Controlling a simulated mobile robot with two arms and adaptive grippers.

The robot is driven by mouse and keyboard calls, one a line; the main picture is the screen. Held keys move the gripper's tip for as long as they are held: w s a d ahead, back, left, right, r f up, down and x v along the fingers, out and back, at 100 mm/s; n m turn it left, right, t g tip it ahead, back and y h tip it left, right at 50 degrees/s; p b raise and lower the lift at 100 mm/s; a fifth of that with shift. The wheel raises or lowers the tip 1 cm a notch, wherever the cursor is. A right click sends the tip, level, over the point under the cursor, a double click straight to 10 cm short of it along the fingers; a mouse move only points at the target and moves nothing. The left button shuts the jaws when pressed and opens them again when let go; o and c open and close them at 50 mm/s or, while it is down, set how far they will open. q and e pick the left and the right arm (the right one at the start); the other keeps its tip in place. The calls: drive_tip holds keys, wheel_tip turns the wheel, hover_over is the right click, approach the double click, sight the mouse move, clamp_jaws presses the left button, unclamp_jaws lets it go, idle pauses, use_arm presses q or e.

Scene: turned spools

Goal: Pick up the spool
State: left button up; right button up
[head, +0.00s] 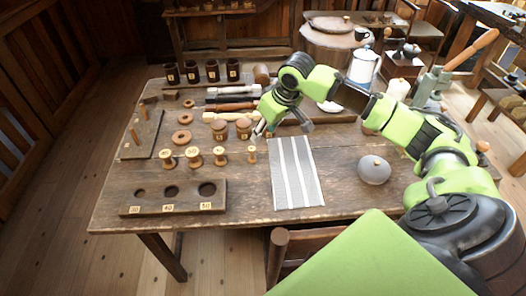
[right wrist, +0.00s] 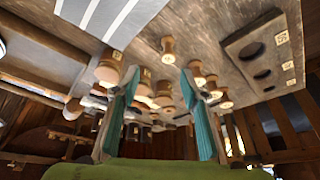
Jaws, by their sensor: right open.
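Several pale turned wooden spools stand upright in a row on the table, left of the striped cloth. In the head view the smallest spool (head: 252,154) is at the row's right end, with larger spools to its left (head: 220,156), (head: 194,157), (head: 166,158). My right gripper (head: 282,129) is open and empty above the table, behind and to the right of the smallest spool. In the right wrist view a spool (right wrist: 168,50) shows beyond the open right gripper (right wrist: 160,78), touching neither finger. My left gripper is not in view.
A board with round holes (head: 172,197) lies at the front left. A grey striped cloth (head: 296,172) lies right of the spools. Dark labelled cups (head: 212,71) line the back.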

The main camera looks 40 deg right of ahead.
sight(254, 150)
drive_tip(key=f, duration=0.1)
drive_tip(key=w+a+f, duration=0.1)
drive_tip(key=f, duration=0.1)
drive_tip(key=w+a+f, duration=0.1)
drive_tip(key=f, duration=0.1)
drive_tip(key=x, duration=0.3)
drive_tip(key=shift+s+d+p, duration=0.1)
drive_tip(key=shift+d+p, duration=0.05)
drive_tip(key=shift+p, duration=0.2)
drive_tip(key=x, duration=0.3)
drive_tip(key=shift+f, duration=0.75)
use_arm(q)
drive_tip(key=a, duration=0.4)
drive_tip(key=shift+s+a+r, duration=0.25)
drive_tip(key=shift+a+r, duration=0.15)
use_arm(e)
drive_tip(key=shift+c, duration=0.3)
drive_tip(key=c, duration=0.8)
